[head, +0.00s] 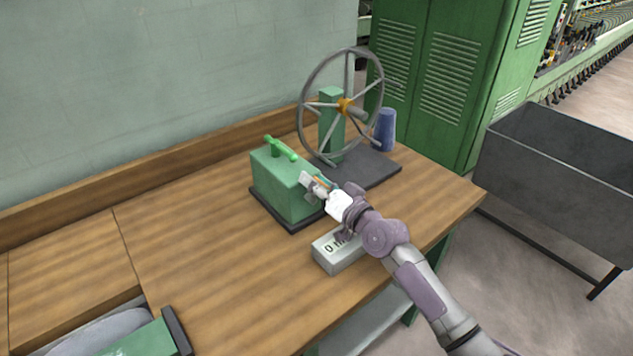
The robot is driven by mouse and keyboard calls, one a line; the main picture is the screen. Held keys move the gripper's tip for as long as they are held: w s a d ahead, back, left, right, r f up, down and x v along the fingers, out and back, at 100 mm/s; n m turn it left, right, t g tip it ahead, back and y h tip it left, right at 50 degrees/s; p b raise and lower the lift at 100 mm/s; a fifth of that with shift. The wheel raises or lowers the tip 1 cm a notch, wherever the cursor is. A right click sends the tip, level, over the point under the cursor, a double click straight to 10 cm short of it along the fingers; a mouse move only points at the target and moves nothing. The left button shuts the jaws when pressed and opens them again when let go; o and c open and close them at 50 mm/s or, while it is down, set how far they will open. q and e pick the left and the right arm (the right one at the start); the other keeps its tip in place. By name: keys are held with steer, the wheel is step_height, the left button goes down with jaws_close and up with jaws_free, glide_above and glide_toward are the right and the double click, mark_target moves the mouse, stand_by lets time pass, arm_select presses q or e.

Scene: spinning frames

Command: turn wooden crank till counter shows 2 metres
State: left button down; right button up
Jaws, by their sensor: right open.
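A green box (278,189) on a dark base stands on the wooden bench, with a bright green handle (281,148) on top. Behind it a large grey spoked wheel (310,77) stands upright on a green post. A grey counter box (338,262) in front reads "0 m", partly covered by my right arm. My right gripper (314,186) is open at the right front side of the green box. I cannot tell whether it touches anything. I cannot make out the wooden crank; the gripper may hide it. My left gripper is not in view.
Green cabinets (440,75) and a dark metal bin (560,150) are beyond the bench's right end. The bench (180,250) is clear left of the box. A green and black object (150,338) is at bottom left.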

jaws_close()
steer(key=shift+f, duration=0.1)
stand_by(0.3)
steer(key=shift+w+d+f+m+b, duration=0.15)
steer(key=shift+d+m+b, duration=0.1)
steer(key=shift+m+b, duration=0.2)
steer(key=shift+w+d+f+m+b, duration=0.2)
steer(key=shift+w+d+m+b, duration=0.15)
steer(key=shift+m, duration=0.65)
steer(key=shift+w+d+f+m+b, duration=0.2)
steer(key=shift+d+m+b, duration=0.25)
steer(key=shift+m, duration=0.6)
steer(key=shift+w+d+f+m+b, duration=0.15)
steer(key=shift+w+d+m+b, duration=0.25)
steer(key=shift+m, duration=0.6)
